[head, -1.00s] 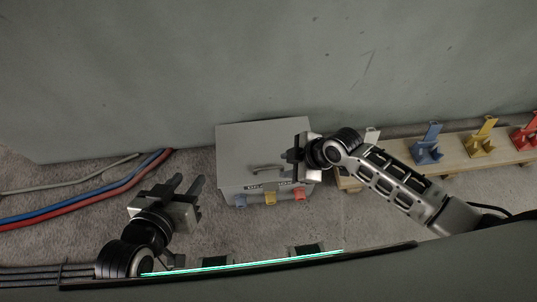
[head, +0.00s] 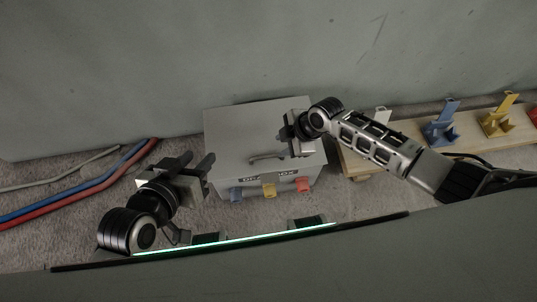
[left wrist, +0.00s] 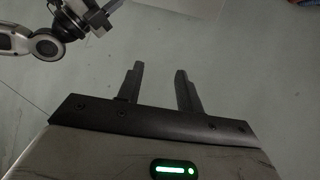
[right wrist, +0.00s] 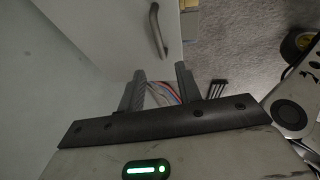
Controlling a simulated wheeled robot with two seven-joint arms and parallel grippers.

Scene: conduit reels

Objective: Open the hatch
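The grey box (head: 228,137) stands on the carpet against the wall in the head view. Its flat top hatch is down and bears a bar handle (head: 267,157), which also shows in the right wrist view (right wrist: 157,30). My right gripper (head: 284,135) is over the right part of the lid, near the handle but apart from it. In the right wrist view its fingers (right wrist: 160,85) are spread with nothing between them. My left gripper (head: 200,162) is at the box's left front side, apart from the handle. Its fingers are spread and empty in the left wrist view (left wrist: 158,85).
Blue, yellow and red pieces sit on the box's front. A wooden board (head: 405,145) with coloured holders (head: 441,126) lies to the right. Red and blue conduits (head: 95,184) run along the floor at left. The wall (head: 200,60) is close behind.

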